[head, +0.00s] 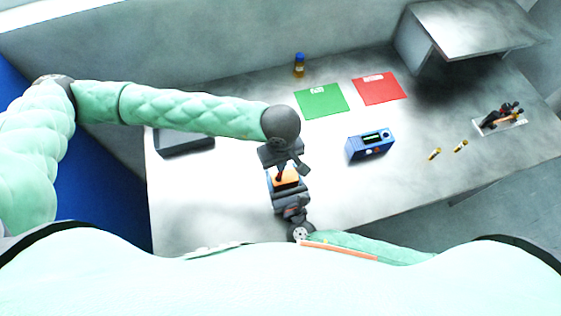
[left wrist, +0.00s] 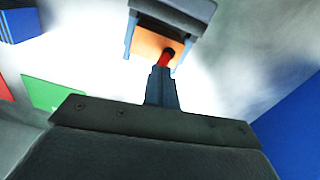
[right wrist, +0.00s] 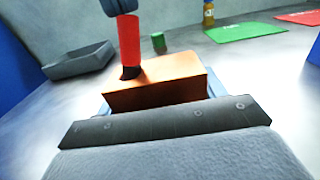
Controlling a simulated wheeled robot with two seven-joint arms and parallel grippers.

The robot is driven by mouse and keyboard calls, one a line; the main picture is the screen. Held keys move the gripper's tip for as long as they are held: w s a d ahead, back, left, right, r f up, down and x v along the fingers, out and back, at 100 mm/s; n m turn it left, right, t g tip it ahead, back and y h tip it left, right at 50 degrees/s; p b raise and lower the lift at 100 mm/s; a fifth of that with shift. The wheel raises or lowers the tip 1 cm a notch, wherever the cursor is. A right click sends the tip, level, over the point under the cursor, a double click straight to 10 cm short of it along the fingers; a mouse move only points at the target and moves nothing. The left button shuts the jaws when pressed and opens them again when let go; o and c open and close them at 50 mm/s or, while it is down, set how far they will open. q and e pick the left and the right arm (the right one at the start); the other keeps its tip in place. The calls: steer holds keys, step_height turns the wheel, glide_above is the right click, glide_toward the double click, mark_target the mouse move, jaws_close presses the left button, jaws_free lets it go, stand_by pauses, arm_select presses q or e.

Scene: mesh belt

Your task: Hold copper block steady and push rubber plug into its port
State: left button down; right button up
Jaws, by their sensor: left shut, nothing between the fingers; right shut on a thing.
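The copper block (head: 288,176) is held between the fingers of my right gripper (head: 288,190), and it also fills the middle of the right wrist view (right wrist: 160,88). A red rubber plug (right wrist: 129,42) stands upright at the dark port on the block's top, near its left end in the right wrist view. Most of the plug's length shows above the block. My left gripper (left wrist: 163,72) is shut and empty, its fingertips directly over the plug (left wrist: 166,58) and seemingly against its top. The port's inside is hidden.
A dark grey tray (head: 185,144) lies at the left. A blue device (head: 370,145), a green mat (head: 322,101), a red mat (head: 379,88) and an amber bottle (head: 299,64) stand beyond. A green cylinder (right wrist: 158,43) stands behind the block. Front table space is clear.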

arm_select(q)
steer(key=shift+s+a+f, duration=0.1)
steer(key=shift+f, duration=0.1)
step_height(320, 180, up, 15)
stand_by(0.8)
steer(key=shift+s+f, duration=0.15)
steer(key=shift+f, duration=7)
steer(key=shift+a+f, duration=0.1)
steer(key=shift+f, duration=0.4)
steer(key=shift+r, duration=0.1)
step_height(320, 180, up, 15)
arm_select(e)
steer(key=o, duration=1.1)
